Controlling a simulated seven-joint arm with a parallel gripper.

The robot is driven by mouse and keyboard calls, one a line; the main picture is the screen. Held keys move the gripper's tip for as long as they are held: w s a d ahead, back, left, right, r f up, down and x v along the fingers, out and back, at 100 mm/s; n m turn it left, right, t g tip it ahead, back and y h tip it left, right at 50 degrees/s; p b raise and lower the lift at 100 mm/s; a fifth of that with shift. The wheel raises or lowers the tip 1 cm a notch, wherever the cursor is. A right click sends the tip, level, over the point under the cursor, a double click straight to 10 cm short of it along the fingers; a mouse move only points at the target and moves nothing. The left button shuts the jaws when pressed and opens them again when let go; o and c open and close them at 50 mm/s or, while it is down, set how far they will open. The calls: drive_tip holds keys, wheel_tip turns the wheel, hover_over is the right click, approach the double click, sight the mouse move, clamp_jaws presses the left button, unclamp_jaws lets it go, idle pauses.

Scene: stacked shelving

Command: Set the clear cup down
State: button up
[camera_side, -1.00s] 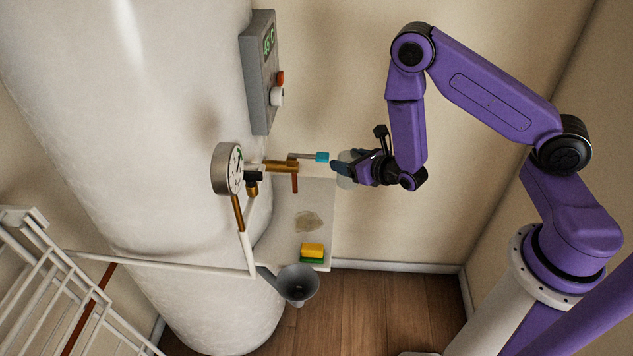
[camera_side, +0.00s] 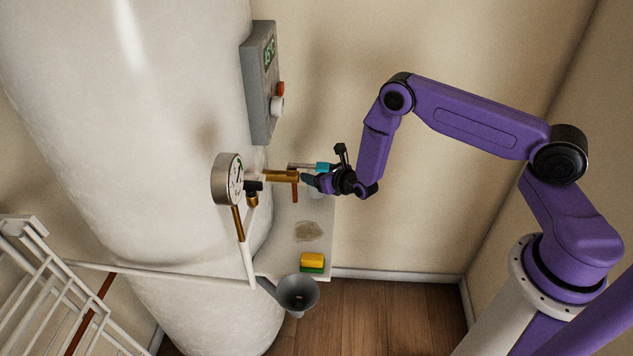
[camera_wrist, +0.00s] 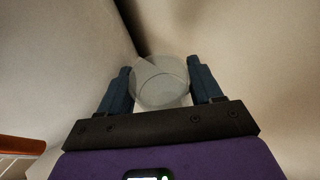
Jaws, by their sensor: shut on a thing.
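My gripper (camera_side: 311,181) is shut on the clear cup (camera_wrist: 160,84). In the wrist view the round, see-through cup sits between the two dark blue fingers (camera_wrist: 160,70), and I look toward its open rim. In the side view my gripper is beside the brass valve, above the white ledge (camera_side: 322,215).
A pressure gauge (camera_side: 227,180) is further left. The ledge carries a pale brown patch (camera_side: 308,231) and a yellow-green sponge (camera_side: 312,261). A grey funnel (camera_side: 298,292) is below.

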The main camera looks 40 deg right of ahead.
drive_tip(key=shift+w+f, duration=0.25)
drive_tip(key=shift+f, duration=1.5)
drive_tip(key=shift+f, duration=0.1)
drive_tip(key=o, duration=1)
drive_tip(key=shift+o, duration=0.2)
drive_tip(key=v, duration=1.2)
